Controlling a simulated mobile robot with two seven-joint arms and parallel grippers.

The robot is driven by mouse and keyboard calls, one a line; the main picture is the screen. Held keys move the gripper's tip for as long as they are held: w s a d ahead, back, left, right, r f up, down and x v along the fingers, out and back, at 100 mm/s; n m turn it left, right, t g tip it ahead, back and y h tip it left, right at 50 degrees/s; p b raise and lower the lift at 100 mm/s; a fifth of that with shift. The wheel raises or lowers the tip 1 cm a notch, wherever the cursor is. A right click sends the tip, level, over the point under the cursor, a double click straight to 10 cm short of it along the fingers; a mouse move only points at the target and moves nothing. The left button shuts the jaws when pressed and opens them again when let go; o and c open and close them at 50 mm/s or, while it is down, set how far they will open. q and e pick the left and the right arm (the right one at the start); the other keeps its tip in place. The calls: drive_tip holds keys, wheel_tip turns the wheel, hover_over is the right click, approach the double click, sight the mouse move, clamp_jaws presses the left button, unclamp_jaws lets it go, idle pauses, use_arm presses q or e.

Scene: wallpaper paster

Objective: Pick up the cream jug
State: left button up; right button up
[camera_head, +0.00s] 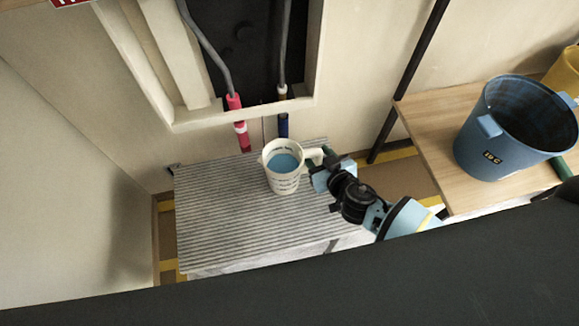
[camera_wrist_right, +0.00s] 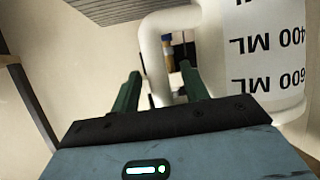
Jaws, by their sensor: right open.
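The cream jug (camera_head: 283,178) stands upright on the grey striped table, with blue inside it and its handle (camera_head: 312,156) pointing right. In the right wrist view the white jug (camera_wrist_right: 262,60) shows upside-down ML marks, and its curved handle (camera_wrist_right: 152,48) comes down towards my fingers. My right gripper (camera_head: 318,165) is at the handle side of the jug. Contact cannot be told. My left gripper is not in view.
The striped table (camera_head: 220,215) has free room left of the jug. A wall recess with hanging cables and a pink-ended hose (camera_head: 239,122) is behind it. A blue bucket (camera_head: 500,140) stands on a wooden table (camera_head: 425,130) at right. A dark pole (camera_head: 408,75) stands between.

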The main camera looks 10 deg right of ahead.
sight(321, 151)
clamp_jaws()
drive_tip(key=shift+r, duration=0.1)
idle(0.4)
drive_tip(key=shift+r, duration=0.45)
wheel_tip(321, 151, up, 3)
drive_tip(key=shift+f+p, duration=0.2)
drive_tip(key=shift+p, duration=0.6)
drive_tip(key=s+a+r, duration=0.1)
drive_tip(key=s+a, duration=0.1)
drive_tip(key=s, duration=1.3)
drive_tip(key=shift+s+a+r+b, duration=0.15)
drive_tip(key=shift+s+r+b, duration=0.1)
drive_tip(key=shift+s+b, duration=0.2)
drive_tip(key=shift+w, duration=0.15)
